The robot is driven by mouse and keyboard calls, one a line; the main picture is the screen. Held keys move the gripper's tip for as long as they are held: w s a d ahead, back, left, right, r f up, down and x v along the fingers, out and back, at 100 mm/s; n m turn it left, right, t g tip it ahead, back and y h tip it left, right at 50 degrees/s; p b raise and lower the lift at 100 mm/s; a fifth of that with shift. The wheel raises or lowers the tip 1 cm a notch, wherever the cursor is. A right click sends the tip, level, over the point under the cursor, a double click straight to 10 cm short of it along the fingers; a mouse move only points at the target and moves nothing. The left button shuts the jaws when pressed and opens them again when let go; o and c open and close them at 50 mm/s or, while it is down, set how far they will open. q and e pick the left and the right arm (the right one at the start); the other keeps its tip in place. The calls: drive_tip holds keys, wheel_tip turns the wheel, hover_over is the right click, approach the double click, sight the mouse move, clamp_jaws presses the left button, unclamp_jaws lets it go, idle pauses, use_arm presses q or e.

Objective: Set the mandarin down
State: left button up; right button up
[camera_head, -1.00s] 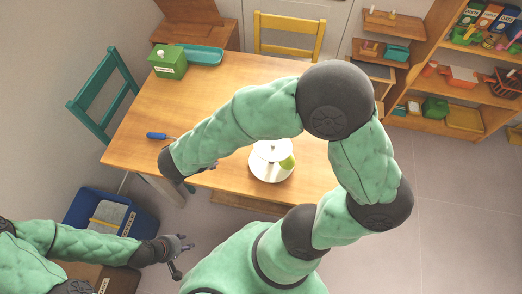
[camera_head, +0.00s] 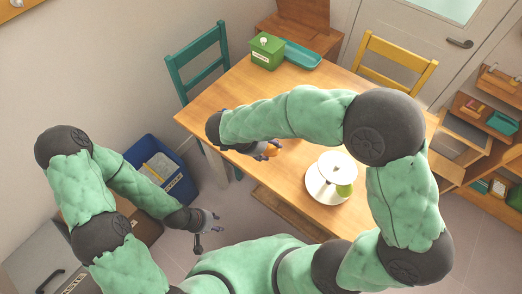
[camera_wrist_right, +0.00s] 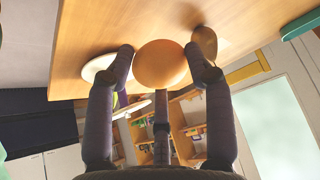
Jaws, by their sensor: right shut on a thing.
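The mandarin (camera_head: 272,149) is a small orange ball near the table's front edge in the head view, partly hidden by my right gripper (camera_head: 266,151). In the right wrist view the mandarin (camera_wrist_right: 160,64) sits between the two fingertips of my right gripper (camera_wrist_right: 159,55), which is shut on it. The wooden table top (camera_wrist_right: 150,20) is close by; I cannot tell whether the mandarin touches it. My left gripper (camera_head: 208,222) hangs low in front of the table, away from the mandarin; its fingers are too small to read.
A white stand (camera_head: 325,192) with a green fruit (camera_head: 344,190) is right of the mandarin. A green box (camera_head: 267,52) and teal tray (camera_head: 302,56) are at the back. A teal chair (camera_head: 198,62) and yellow chair (camera_head: 397,62) flank the table. A blue bin (camera_head: 178,185) stands left.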

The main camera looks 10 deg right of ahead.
drive_tip(key=w+f, duration=0.1)
drive_tip(key=f, duration=0.1)
drive_tip(key=w+f+b, duration=0.1)
drive_tip(key=w+f, duration=0.1)
drive_tip(key=w+a+f+b, duration=0.1)
drive_tip(key=w+f, duration=0.1)
drive_tip(key=shift+f, duration=0.15)
drive_tip(key=shift+f+b, duration=0.8)
drive_tip(key=shift+f, duration=0.6)
drive_tip(key=shift+f, duration=0.1)
drive_tip(key=o, duration=0.9)
drive_tip(key=shift+o, duration=0.2)
drive_tip(key=shift+a+r, duration=0.2)
drive_tip(key=shift+r, duration=0.25)
drive_tip(key=p+v, duration=0.4)
drive_tip(key=v, duration=0.7)
